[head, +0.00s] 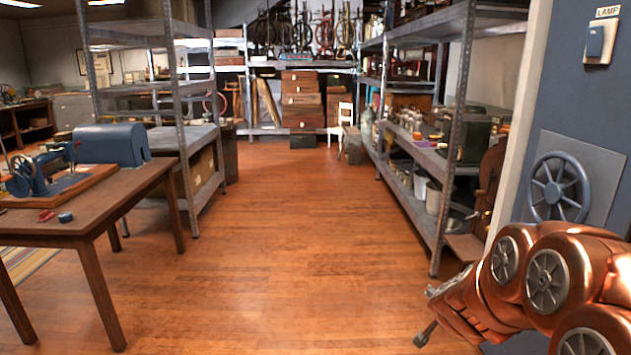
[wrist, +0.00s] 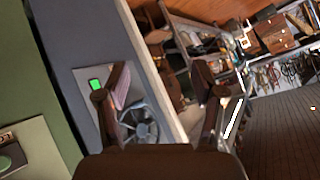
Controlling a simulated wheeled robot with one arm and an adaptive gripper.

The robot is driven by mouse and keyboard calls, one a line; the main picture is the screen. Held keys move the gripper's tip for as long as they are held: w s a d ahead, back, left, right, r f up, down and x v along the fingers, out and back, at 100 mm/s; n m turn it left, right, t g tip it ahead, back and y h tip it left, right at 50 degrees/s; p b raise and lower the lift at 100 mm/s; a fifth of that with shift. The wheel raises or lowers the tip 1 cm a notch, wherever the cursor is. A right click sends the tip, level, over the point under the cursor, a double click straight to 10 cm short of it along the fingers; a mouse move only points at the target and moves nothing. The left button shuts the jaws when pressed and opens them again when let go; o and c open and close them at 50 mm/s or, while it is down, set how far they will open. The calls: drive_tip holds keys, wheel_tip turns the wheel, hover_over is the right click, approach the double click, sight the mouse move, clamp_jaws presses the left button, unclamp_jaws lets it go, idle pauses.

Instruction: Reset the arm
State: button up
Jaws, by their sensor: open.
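My arm is folded at the lower right of the head view, in copper-coloured links. My gripper shows at the bottom of the wrist view (wrist: 165,100), with its two dark fingers spread apart. No object sits between the fingers. Behind them is a blue wall panel with a grey handwheel (wrist: 140,122) and a green-lit switch (wrist: 96,84). In the head view the handwheel (head: 559,187) is on the wall just above my arm. In the head view a gripper tip seems to show at the lower left of the arm, but its fingers are not clear there.
A wooden table (head: 88,210) with a blue sewing machine (head: 42,172) stands at the left. Metal shelves line the left (head: 178,110) and right (head: 455,140). A lamp switch (head: 595,40) is on the right wall. The wooden floor (head: 285,240) between is clear.

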drive_tip(key=s+a+n+g+y, duration=0.5)
drive_tip(key=s+a+n+y, duration=0.15)
drive_tip(key=s+a, duration=1)
drive_tip(key=s+n+g+h, duration=0.35)
drive_tip(key=s+g, duration=0.35)
drive_tip(key=s, duration=1.5)
wheel_tip(320, 180, up, 22)
drive_tip(key=s+y+p, duration=0.1)
drive_tip(key=p, duration=1.8)
drive_tip(key=shift+d+t+p, duration=0.3)
drive_tip(key=shift+d+p, duration=0.05)
drive_tip(key=shift+d, duration=0.1)
drive_tip(key=shift+s+f, duration=0.1)
drive_tip(key=shift+f, duration=0.05)
